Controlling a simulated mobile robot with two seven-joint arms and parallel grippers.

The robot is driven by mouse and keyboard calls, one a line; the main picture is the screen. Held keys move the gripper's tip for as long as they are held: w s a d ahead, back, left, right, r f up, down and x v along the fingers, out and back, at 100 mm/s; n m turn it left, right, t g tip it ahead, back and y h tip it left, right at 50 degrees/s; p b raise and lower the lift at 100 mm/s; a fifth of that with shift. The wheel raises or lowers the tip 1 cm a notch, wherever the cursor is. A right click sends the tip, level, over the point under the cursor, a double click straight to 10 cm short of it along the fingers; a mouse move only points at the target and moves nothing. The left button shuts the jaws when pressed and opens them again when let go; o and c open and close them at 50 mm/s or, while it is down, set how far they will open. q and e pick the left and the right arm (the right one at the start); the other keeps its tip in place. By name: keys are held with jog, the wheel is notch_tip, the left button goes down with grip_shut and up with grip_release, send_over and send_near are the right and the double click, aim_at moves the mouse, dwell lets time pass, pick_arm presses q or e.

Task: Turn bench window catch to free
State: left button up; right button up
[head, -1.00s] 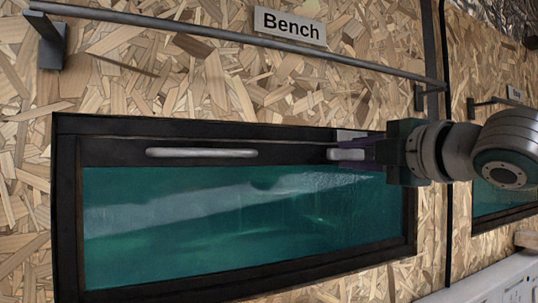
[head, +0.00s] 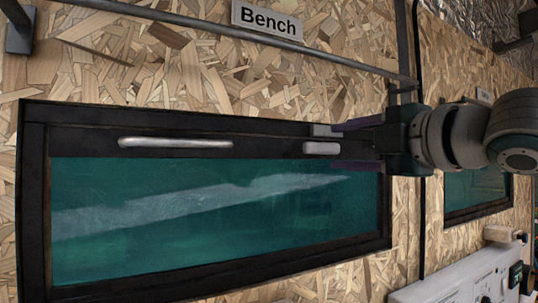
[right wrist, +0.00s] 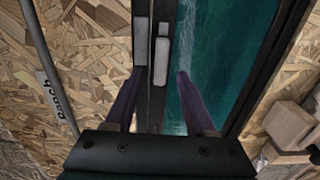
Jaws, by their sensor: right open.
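The bench window (head: 205,200) has a black frame and teal glass, below the "Bench" sign (head: 268,20). The catch (head: 321,148) is a small pale grey bar at the right end of its top rail, lying along the rail. A second pale piece (head: 326,130) sits just above it on the outer frame. My right gripper (head: 336,146) is open, its purple fingertips above and below the catch's right end. In the right wrist view the catch (right wrist: 162,58) lies ahead between the spread fingers (right wrist: 161,74), apart from them. My left gripper is out of view.
A silver handle (head: 175,143) is on the top rail, left of the catch. A grey rail (head: 190,22) runs across the wall above the window. Another window (head: 475,190) is to the right. A pale worktop (head: 455,280) is at lower right.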

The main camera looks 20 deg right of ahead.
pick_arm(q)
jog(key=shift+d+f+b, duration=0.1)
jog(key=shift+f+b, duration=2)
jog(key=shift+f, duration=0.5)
pick_arm(e)
jog(key=s, duration=0.6)
jog(key=shift+d, duration=0.15)
